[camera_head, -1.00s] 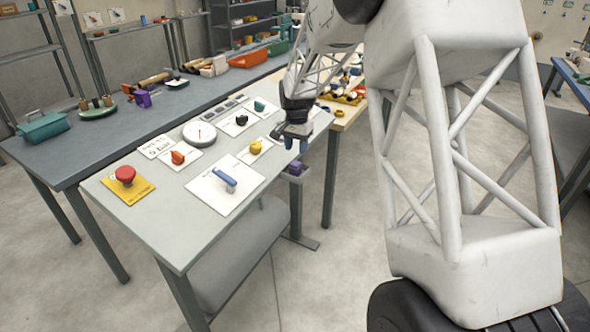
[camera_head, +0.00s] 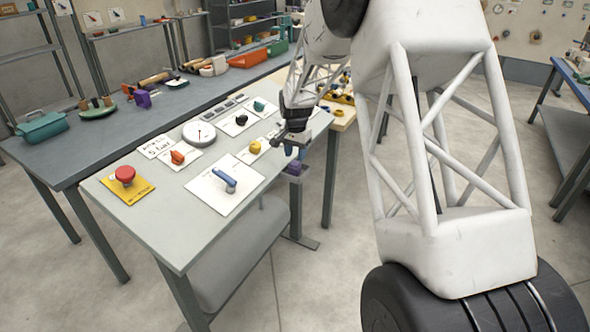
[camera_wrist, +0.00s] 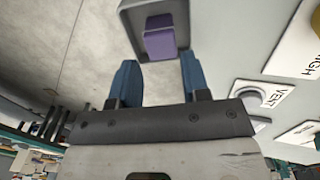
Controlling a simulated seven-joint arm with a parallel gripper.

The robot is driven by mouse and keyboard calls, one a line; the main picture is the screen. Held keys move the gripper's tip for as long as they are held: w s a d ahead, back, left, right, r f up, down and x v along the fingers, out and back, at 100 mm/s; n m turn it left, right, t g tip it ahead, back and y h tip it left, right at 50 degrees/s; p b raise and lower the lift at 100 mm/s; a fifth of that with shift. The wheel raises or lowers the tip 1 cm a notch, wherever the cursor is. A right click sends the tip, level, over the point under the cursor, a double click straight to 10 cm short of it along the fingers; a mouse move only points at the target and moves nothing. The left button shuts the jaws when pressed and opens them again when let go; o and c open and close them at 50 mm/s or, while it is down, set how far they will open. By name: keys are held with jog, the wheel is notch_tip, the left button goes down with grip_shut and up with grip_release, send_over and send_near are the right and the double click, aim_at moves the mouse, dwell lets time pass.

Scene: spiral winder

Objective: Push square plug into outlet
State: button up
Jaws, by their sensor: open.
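A purple square plug (camera_wrist: 160,38) sits in a grey square-rimmed outlet (camera_wrist: 183,12) at the top of the wrist view. In the head view the grey outlet bracket (camera_head: 291,178) is at the table's right edge, with purple (camera_head: 294,168) showing at its top. My gripper (camera_wrist: 158,64) is open, with two blue fingertips apart and nothing between their bases. The plug appears just beyond the fingertips, roughly centred between them. In the head view my gripper (camera_head: 292,150) is just above the plug. How deep the plug sits in the outlet cannot be told.
The grey table (camera_head: 170,225) carries a red button (camera_head: 125,174), a blue-handled switch (camera_head: 226,182), a yellow knob (camera_head: 255,147), an orange knob (camera_head: 178,157) and a round dial (camera_head: 199,133). A wooden-topped table (camera_head: 343,115) with small parts stands behind my gripper.

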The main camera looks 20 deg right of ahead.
aim_at(295, 163)
jog(key=shift+f, duration=0.25)
jog(key=shift+a+f, duration=0.1)
jog(key=shift+f, duration=2.55)
jog(key=c, duration=0.5)
jog(key=shift+r, duration=0.2)
jog(key=shift+r, duration=0.5)
jog(key=shift+s+r, duration=0.2)
jog(key=shift+r, duration=0.4)
jog(key=shift+s+r, duration=0.15)
jog(key=shift+r, duration=0.45)
jog(key=s, duration=0.5)
jog(key=s+r, duration=0.1)
jog(key=s, duration=0.4)
jog(key=s+a, duration=0.1)
jog(key=s, duration=0.4)
jog(key=shift+s+a+r, duration=0.1)
jog(key=shift+r, duration=0.05)
